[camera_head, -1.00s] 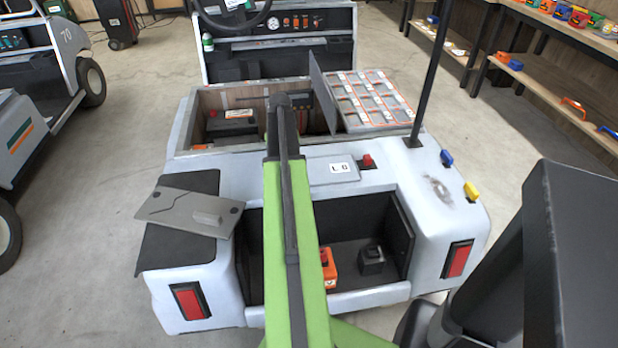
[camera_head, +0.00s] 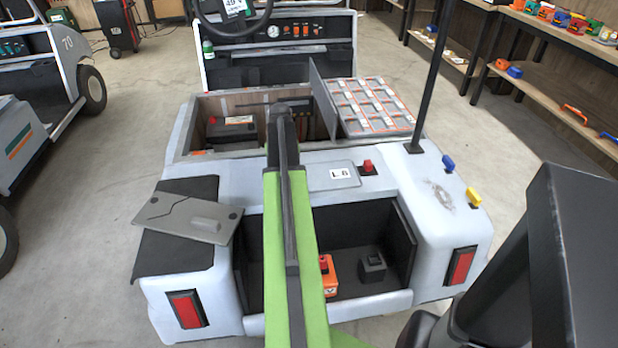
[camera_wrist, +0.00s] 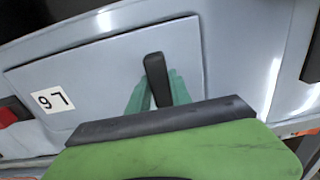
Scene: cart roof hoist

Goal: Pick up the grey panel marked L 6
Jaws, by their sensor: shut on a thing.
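The grey panel marked L 6 (camera_head: 347,183) lies flat in the cart's rear deck, left of a red knob; its white label shows. In the wrist view the panel (camera_wrist: 110,72) fills the middle, with its label upside down at left. A dark upright handle (camera_wrist: 154,66) stands on it. My gripper (camera_wrist: 160,90) has its teal fingers on either side of this handle and is shut on it. The panel looks flush with the deck; I cannot tell whether any edge is raised. In the head view my green arm hides the handle and my gripper.
Another grey panel (camera_head: 180,217) with a handle lies on a black mat at left. An open bay (camera_head: 215,104) is ahead, with a tray of compartments (camera_head: 375,104) on its right. A dark post (camera_head: 432,80) rises at right. An orange box (camera_head: 345,272) sits in the rear recess.

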